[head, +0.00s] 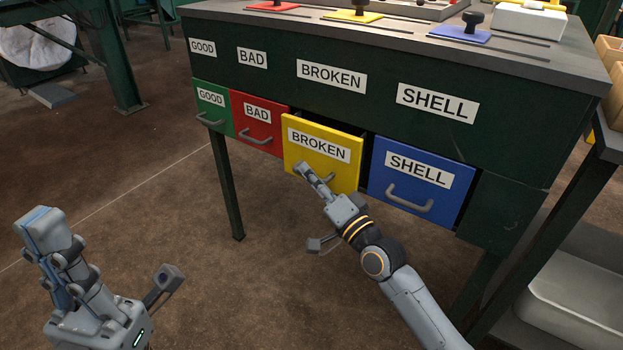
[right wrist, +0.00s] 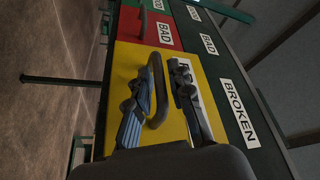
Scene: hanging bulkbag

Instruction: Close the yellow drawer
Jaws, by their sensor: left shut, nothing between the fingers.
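The yellow drawer (head: 312,155), labelled BROKEN, stands a little out from the dark green cabinet, with a dark gap above its front. Its grey handle (right wrist: 157,92) shows in the right wrist view. My right gripper (head: 303,169) is at the yellow front by the handle and partly hides it. In the right wrist view its two fingers (right wrist: 161,72) are apart, one on each side of the handle; I cannot tell whether they touch it. My left gripper (head: 42,222) is shut and empty at the lower left, away from the cabinet.
The red drawer (head: 257,121) and green drawer (head: 211,106) are to the left, the blue drawer (head: 418,188) to the right. A worktop (head: 400,38) with coloured plates and knobs lies above. A cabinet leg (head: 227,190) stands below; the floor in front is clear.

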